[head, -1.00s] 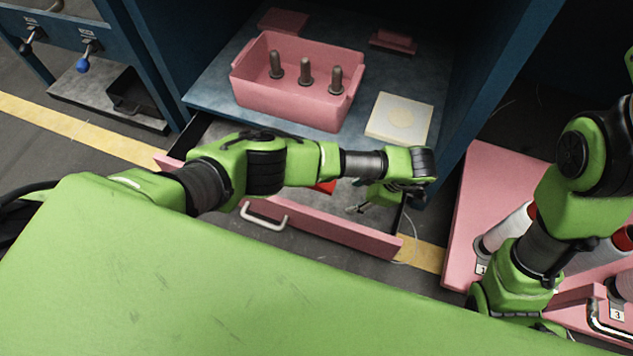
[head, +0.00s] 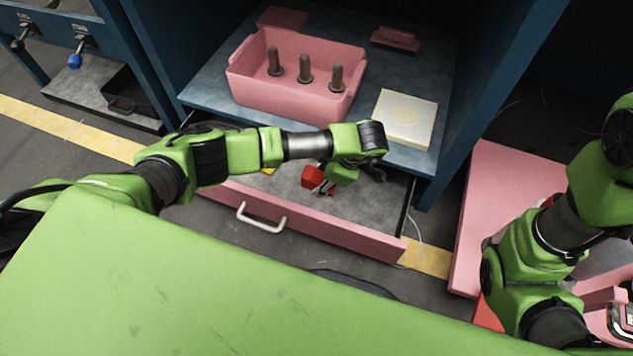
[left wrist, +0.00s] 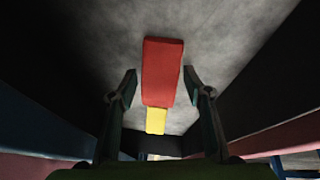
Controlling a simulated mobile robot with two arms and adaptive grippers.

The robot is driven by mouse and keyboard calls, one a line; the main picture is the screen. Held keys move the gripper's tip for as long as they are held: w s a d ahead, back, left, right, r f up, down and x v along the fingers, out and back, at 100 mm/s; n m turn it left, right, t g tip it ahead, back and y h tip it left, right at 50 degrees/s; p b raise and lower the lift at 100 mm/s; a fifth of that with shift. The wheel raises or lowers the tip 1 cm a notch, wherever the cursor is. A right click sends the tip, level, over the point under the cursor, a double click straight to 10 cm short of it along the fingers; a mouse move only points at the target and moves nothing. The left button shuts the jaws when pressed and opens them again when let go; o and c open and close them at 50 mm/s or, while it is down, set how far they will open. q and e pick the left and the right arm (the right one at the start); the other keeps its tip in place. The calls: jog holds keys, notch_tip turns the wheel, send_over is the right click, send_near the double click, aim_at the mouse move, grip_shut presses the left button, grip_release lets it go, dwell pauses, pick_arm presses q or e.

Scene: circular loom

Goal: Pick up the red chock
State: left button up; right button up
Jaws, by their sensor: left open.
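The red chock (head: 313,176) lies in the open drawer below the cabinet shelf, partly covered by my left gripper in the head view. In the left wrist view the red chock (left wrist: 162,70) is a red block lying between the two open fingers, with a gap on each side. My left gripper (head: 326,188) is over the drawer, right at the chock; its fingers (left wrist: 158,84) are apart and hold nothing. My right arm is at the right of the head view; its gripper does not show.
A yellow block (left wrist: 156,120) lies beside the red chock in the drawer. The drawer's pink front (head: 330,231) and dark side walls are close around the gripper. On the shelf above stand a pink bin (head: 258,92) with several grey pegs and a cream block (head: 407,117).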

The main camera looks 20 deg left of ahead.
pick_arm(q)
jog(key=c, duration=1)
jog(key=shift+r, duration=0.1)
